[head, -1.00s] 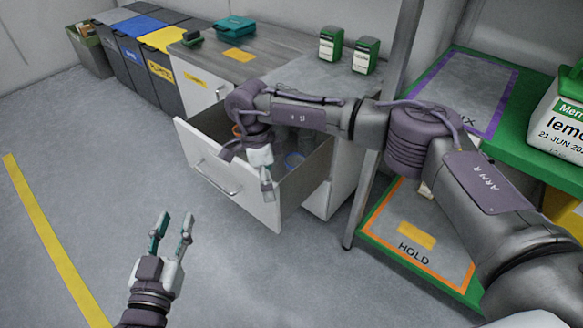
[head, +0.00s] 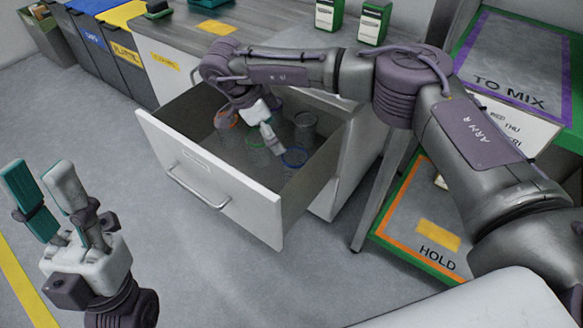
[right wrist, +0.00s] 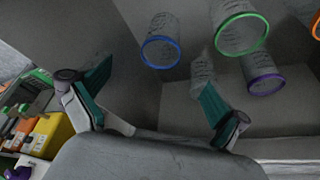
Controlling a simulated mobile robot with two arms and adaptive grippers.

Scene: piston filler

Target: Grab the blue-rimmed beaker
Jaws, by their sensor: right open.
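The blue-rimmed beaker (head: 294,157) is clear glass and stands in the open drawer (head: 215,185), near its right side. In the right wrist view the beaker (right wrist: 160,50) is at the top, slightly left of centre, with its rim facing the camera. My right gripper (head: 272,138) is over the drawer, just left of the beaker. In the right wrist view its two fingers (right wrist: 155,82) are wide apart with nothing between them, and the beaker is beyond them. My left gripper (head: 42,178) is open and empty over the floor at lower left.
A green-rimmed beaker (right wrist: 240,34), a purple-rimmed one (right wrist: 263,84) and an orange-rimmed one (head: 227,118) share the drawer. The drawer walls surround the right gripper. The counter (head: 180,40) is behind, and a green shelf with a HOLD mat (head: 400,225) stands at right.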

